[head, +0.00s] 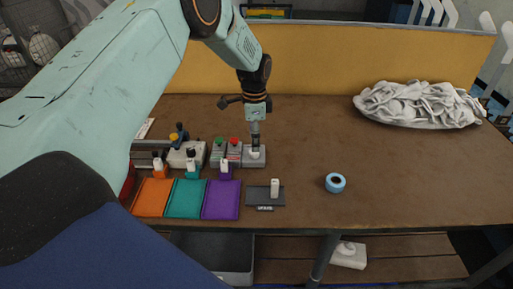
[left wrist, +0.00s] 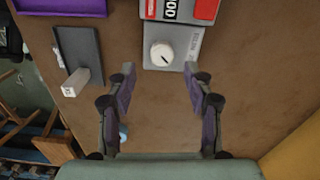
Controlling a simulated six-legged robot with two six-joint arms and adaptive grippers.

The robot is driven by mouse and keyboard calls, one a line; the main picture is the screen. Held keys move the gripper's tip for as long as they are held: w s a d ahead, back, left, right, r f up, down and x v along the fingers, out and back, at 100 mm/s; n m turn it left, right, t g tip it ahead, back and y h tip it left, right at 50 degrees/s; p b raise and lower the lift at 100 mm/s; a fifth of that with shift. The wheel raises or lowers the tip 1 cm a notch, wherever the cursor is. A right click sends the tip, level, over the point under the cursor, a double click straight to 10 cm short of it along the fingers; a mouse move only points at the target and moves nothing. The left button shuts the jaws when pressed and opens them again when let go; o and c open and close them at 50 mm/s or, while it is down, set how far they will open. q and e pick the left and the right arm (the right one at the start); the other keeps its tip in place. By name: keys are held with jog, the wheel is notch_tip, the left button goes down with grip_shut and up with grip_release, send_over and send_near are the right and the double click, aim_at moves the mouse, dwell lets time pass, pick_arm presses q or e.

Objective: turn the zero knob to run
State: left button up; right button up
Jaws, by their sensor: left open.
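The zero knob is a round white knob (left wrist: 162,54) with a dark pointer line, on a grey panel (left wrist: 180,38) with partly legible lettering along its right side. In the head view the knob (head: 254,155) sits on the right end of a row of small grey units. My left gripper (left wrist: 160,72) is open, with its two fingers apart on either side of the knob's position in the picture, and nothing is between them. In the head view the left gripper (head: 254,142) points straight down over the knob and partly hides it. My right gripper is not in view.
A blue tape roll (head: 335,182) and grey cloth heap (head: 418,104) lie right. The middle right is clear.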

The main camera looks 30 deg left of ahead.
aim_at(254, 153)
pick_arm(q)
jog(key=f, duration=0.4)
jog(key=shift+a, duration=0.4)
jog(key=shift+d+f, duration=0.15)
jog(key=shift+f, duration=0.25)
jog(key=shift+d+r, duration=0.15)
jog(key=shift+d, duration=0.05)
jog(key=shift+a+f, duration=0.2)
jog(key=shift+a, duration=0.05)
jog(key=c, duration=0.5)
jog(key=shift+d+r, duration=0.1)
jog(key=shift+d, duration=0.05)
jog(key=shift+c, duration=1.3)
jog(key=shift+w, duration=0.1)
grip_shut()
